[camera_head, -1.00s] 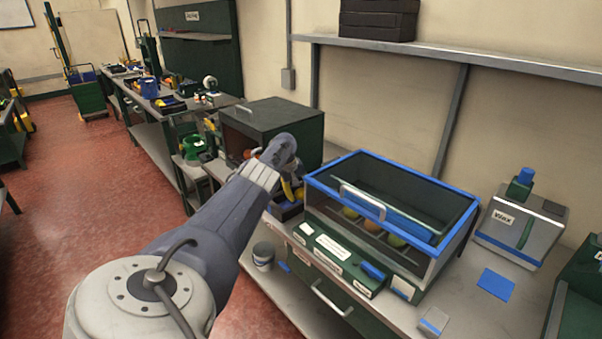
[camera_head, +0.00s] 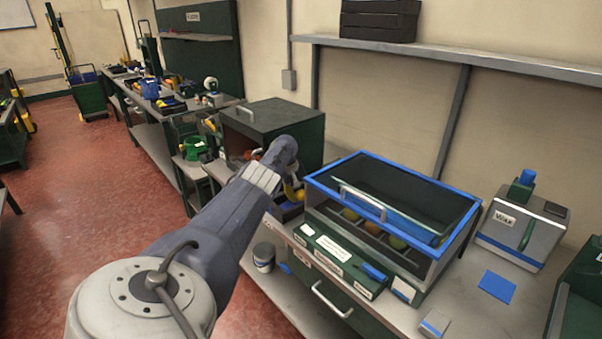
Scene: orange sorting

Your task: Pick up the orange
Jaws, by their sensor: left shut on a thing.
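My left arm reaches from the bottom left toward the back of the bench. My left gripper (camera_head: 291,188) is small and mostly hidden behind my own wrist, over the dark tray (camera_head: 284,213) between the green cabinet and the clear-sided case. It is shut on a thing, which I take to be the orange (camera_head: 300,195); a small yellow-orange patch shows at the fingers. The exact contact is hidden. My right gripper is not in view.
A blue-rimmed clear case (camera_head: 459,237) with several fruits inside stands just right of the gripper. An open dark green cabinet (camera_head: 300,128) stands behind my wrist. A grey machine labelled Wax (camera_head: 520,234) and a blue pad (camera_head: 497,286) are further right.

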